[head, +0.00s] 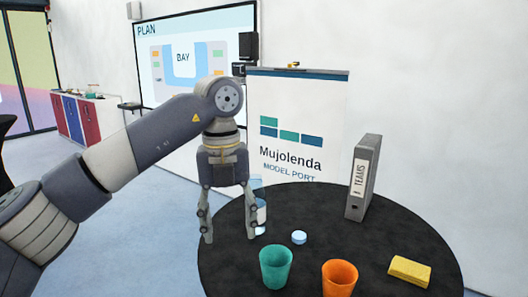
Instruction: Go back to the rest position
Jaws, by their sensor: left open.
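My left gripper (230,236) points down over the left edge of the round black table, with its two fingers apart. A clear bottle (259,212) stands just behind the right finger and is partly covered by it. I cannot tell whether the finger touches the bottle. No object shows between the fingers. My right gripper is out of the head view.
The round black table (325,217) holds a light blue lid (299,237), a green cup (275,267), an orange cup (339,278), a yellow sponge (410,271) and an upright grey binder (370,165). A flip chart (290,105) stands behind. Floor at left is clear.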

